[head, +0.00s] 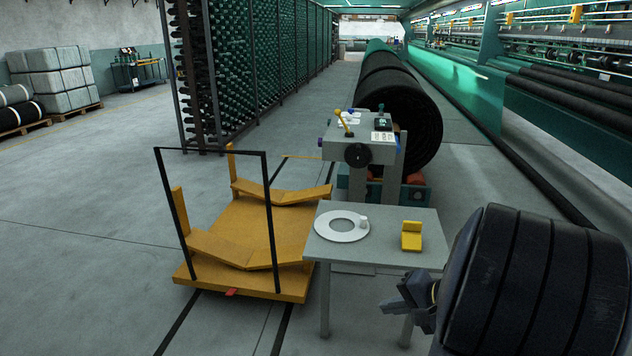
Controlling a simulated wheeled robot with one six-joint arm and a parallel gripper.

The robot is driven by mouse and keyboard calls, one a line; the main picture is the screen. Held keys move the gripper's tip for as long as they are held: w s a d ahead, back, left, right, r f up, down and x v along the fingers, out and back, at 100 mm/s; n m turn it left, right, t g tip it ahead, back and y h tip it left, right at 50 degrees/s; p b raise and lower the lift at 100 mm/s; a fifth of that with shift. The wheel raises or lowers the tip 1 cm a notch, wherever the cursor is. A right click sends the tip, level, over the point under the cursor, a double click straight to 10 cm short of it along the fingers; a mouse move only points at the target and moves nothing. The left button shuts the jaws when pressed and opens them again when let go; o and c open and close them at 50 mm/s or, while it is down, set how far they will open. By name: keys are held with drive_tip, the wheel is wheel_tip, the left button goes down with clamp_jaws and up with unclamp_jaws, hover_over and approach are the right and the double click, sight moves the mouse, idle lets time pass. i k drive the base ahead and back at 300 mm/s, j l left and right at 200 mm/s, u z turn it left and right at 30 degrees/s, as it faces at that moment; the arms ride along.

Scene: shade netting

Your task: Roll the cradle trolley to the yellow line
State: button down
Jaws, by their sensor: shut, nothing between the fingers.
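The cradle trolley (235,228) is a low orange-yellow platform left of centre, with two V-shaped cradles, short yellow posts and a black upright push-bar frame at its near end. It looks empty. A small red piece (231,292) shows at its near edge. A thin yellow line (300,157) lies on the floor beyond the trolley, partly hidden by the machine stand. My gripper (388,300) is at lower right, shut and empty, beside the small table's near right leg and well apart from the trolley's push bar.
A grey table (330,258) carrying a white ring (342,225) and a yellow block (411,236) stands close right of the trolley. Dark floor rails (180,322) run under the trolley. Beyond stand a large black roll (400,115) and a bobbin rack (250,70). Left floor is clear.

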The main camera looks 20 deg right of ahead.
sight(255, 248)
drive_tip(key=i+j+z, duration=0.15)
drive_tip(key=z, duration=0.3)
drive_tip(key=i+j+z, duration=0.3)
drive_tip(key=z, duration=0.15)
drive_tip(key=i+j+z, duration=0.2)
drive_tip(key=z, duration=0.25)
drive_tip(key=i+j+z, duration=0.1)
drive_tip(key=j+z, duration=0.35)
drive_tip(key=i+j+z, duration=0.15)
drive_tip(key=j+z, duration=0.15)
drive_tip(key=j, duration=1.25)
drive_tip(key=j+z, duration=0.3)
drive_tip(key=j, duration=2.35)
